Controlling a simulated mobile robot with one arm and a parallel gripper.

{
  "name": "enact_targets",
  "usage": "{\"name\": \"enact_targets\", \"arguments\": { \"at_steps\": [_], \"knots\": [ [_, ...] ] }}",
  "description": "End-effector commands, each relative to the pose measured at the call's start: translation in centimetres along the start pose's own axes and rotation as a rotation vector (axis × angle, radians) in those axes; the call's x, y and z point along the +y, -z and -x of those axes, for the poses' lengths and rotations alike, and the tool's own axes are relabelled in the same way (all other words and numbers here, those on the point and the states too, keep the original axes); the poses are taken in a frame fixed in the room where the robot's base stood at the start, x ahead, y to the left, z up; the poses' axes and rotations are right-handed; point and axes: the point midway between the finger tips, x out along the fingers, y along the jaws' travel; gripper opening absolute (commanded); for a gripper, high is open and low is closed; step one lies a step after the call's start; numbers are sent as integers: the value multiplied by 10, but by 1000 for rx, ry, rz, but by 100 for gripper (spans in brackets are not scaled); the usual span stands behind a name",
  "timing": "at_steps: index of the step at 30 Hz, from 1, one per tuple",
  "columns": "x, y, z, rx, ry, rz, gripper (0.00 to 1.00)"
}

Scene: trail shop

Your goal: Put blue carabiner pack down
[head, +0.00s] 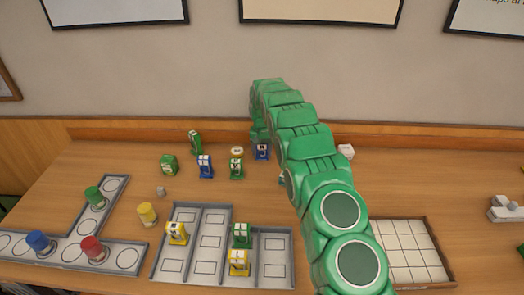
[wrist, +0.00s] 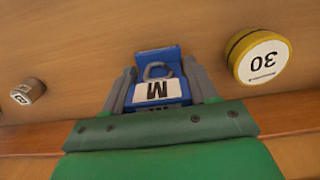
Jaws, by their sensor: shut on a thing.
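The blue carabiner pack (head: 262,152) is at the back of the wooden table in the head view, below the end of my green arm. In the wrist view the pack (wrist: 157,91) shows a white label with an M and a grey carabiner shape. My gripper (wrist: 158,80) is shut on it, with one grey finger along each side. The pack looks upright and at or close to the table top; I cannot tell whether it touches. My arm hides most of the gripper in the head view.
A small grey piece (wrist: 28,91) lies on the other side. Another blue pack (head: 205,166) and green packs (head: 169,164) stand left. A compartment tray (head: 190,272) and white grid tray (head: 410,250) lie in front.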

Motion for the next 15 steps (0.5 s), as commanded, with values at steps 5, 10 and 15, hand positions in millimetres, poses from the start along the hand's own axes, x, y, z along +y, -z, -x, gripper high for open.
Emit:
{"name": "enact_targets", "arguments": {
  "at_steps": [5,10,15],
  "knots": [
    [0,0,-3,0,0,0,23],
    [0,0,-3,0,0,0,79],
    [0,0,-3,0,0,0,83]
  ]
}}
